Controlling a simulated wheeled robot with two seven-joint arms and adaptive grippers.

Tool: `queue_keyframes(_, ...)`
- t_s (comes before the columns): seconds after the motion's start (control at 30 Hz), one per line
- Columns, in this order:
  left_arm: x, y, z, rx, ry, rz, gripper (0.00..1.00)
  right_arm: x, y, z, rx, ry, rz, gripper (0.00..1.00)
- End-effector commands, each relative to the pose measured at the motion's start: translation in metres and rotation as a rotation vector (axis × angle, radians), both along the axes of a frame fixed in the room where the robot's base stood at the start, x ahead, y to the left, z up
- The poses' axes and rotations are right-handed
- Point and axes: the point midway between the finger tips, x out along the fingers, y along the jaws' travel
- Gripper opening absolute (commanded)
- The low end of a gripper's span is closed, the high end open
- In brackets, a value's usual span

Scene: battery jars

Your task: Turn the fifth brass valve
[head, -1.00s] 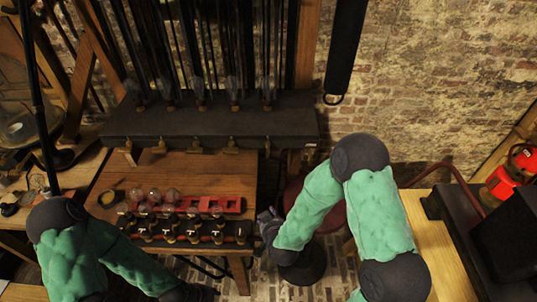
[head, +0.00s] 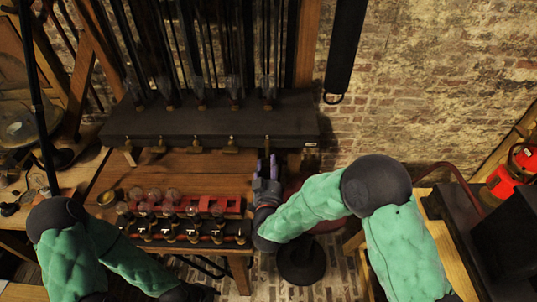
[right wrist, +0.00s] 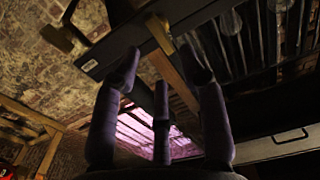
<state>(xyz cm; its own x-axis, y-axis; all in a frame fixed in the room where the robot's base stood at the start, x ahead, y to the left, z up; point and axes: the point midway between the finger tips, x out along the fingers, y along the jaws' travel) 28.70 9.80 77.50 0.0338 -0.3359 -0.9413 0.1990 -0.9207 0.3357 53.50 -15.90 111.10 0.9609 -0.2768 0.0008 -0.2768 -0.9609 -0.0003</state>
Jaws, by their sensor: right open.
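A row of small brass valves hangs along the front edge of the dark shelf (head: 215,122). The fifth brass valve from the left (head: 267,146) is at the right end. My right gripper (head: 268,165) is open just below and in front of it, fingers pointing up toward the shelf. In the right wrist view the spread fingers (right wrist: 163,80) hold nothing, and a brass valve (right wrist: 160,28) shows beyond their tips. I cannot tell whether a finger touches it.
A red rack (head: 225,203) with glass bulbs and a row of small dark jars stand on the wooden table (head: 150,172) below the shelf. A round stool (head: 300,255) is on the brick floor. A red lantern (head: 510,180) stands at the right.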

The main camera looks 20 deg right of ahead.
Motion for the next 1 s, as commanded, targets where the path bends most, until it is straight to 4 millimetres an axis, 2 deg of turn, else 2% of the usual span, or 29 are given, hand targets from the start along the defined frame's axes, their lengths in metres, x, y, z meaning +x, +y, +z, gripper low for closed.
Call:
queue_keyframes(0.1,0.000,0.000,-0.002,0.000,0.000,0.000,0.40,0.020,-0.007,0.000,0.000,-0.001,-0.003,0.42)
queue_keyframes(0.3,0.000,0.000,-0.003,0.000,0.000,0.000,0.40,0.044,-0.013,-0.001,0.000,0.001,0.000,0.42)
queue_keyframes(0.5,0.000,0.000,-0.003,0.000,0.000,0.000,0.40,0.053,-0.016,0.000,0.000,0.001,0.000,0.42)
queue_keyframes(0.73,0.000,0.000,-0.003,0.000,0.000,0.000,0.40,0.054,-0.016,0.000,0.000,0.001,0.000,0.42)
queue_keyframes(0.77,0.000,0.000,-0.003,0.000,0.000,0.000,0.40,0.054,-0.016,0.000,0.000,0.001,0.000,0.40)
queue_keyframes(0.9,0.000,0.000,-0.003,0.000,0.000,0.000,0.40,0.053,-0.015,0.000,0.000,0.001,0.001,0.00)
queue_keyframes(1.0,0.000,0.000,-0.003,0.000,0.000,0.000,0.40,0.053,-0.015,0.000,0.000,0.001,0.001,0.00)
